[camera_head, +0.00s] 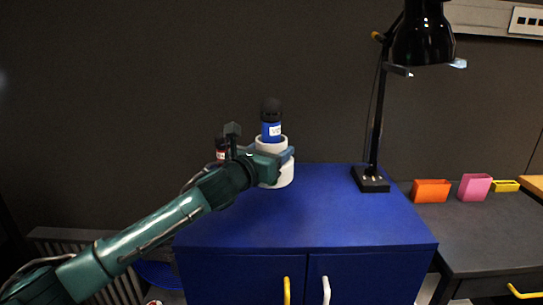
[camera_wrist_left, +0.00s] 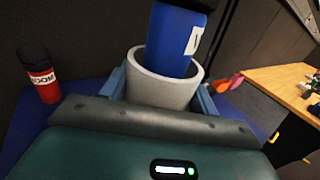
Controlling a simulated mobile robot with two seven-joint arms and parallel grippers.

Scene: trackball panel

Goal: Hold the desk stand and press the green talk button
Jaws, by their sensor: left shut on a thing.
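A white cylindrical holder, which looks like the desk stand (camera_head: 283,174), stands at the back of the blue cabinet top. A blue, black-topped object with a white label (camera_head: 271,131) sits upright in it. In the left wrist view the holder (camera_wrist_left: 165,87) is a grey-white cup around the blue object (camera_wrist_left: 172,45). My left gripper (camera_head: 279,157) is shut on the holder, one finger on each side. I cannot make out a green talk button on the blue object. My right gripper is not in view.
A red, black-capped container (camera_wrist_left: 40,75) stands beside the holder, left of it. A black desk lamp (camera_head: 372,180) stands on the cabinet's right. Orange (camera_head: 431,191) and pink (camera_head: 474,187) boxes sit on the dark desk. The front of the blue top (camera_head: 320,222) is clear.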

